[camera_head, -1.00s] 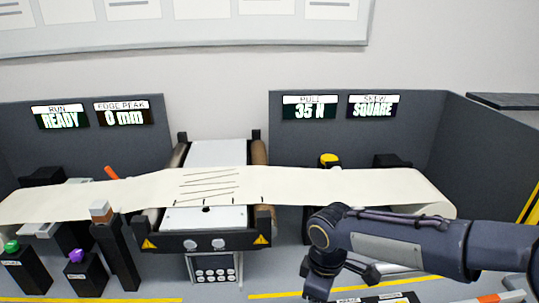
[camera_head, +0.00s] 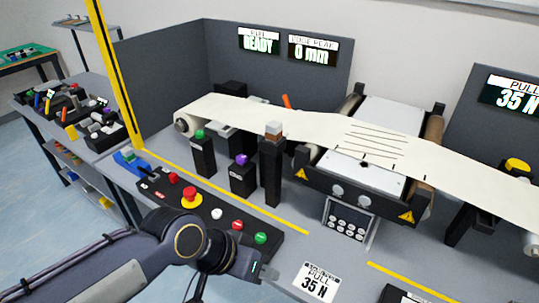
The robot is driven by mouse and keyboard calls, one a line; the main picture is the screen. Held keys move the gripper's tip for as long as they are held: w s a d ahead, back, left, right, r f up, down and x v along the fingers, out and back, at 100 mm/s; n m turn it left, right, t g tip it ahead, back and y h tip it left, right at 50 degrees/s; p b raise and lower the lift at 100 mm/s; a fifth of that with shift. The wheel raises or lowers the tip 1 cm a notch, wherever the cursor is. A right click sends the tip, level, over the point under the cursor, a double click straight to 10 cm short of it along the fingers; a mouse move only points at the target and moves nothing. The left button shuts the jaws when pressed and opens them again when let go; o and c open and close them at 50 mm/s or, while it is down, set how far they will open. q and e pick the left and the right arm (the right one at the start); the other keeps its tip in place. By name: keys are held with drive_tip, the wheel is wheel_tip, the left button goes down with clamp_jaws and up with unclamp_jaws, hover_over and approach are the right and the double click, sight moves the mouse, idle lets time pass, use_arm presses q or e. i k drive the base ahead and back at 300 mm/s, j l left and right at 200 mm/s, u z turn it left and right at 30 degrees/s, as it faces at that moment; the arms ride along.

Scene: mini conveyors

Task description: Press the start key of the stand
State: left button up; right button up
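A dark control panel (camera_head: 205,208) lies on the bench in front of the belt stand. Its near right end has a green key (camera_head: 261,238), beside a red key (camera_head: 237,224) and a white key (camera_head: 216,213). A red mushroom button on a yellow base (camera_head: 190,197) sits further left. Key lettering is too small to read. My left gripper (camera_head: 266,273) is just in front of the panel's right end, below the green key in the picture and apart from it. Its fingers are small and overlap, so their opening is unclear. My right gripper is out of view.
Posts with a green cap (camera_head: 199,134) and a purple cap (camera_head: 242,159) stand behind the panel, near a taller post (camera_head: 271,170). The cream web (camera_head: 300,120) runs over the rollers. A card reading 35 N (camera_head: 317,281) lies right of my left gripper. A yellow upright (camera_head: 112,75) stands left.

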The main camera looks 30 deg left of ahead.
sight(261, 237)
drive_tip(key=u, duration=1.85)
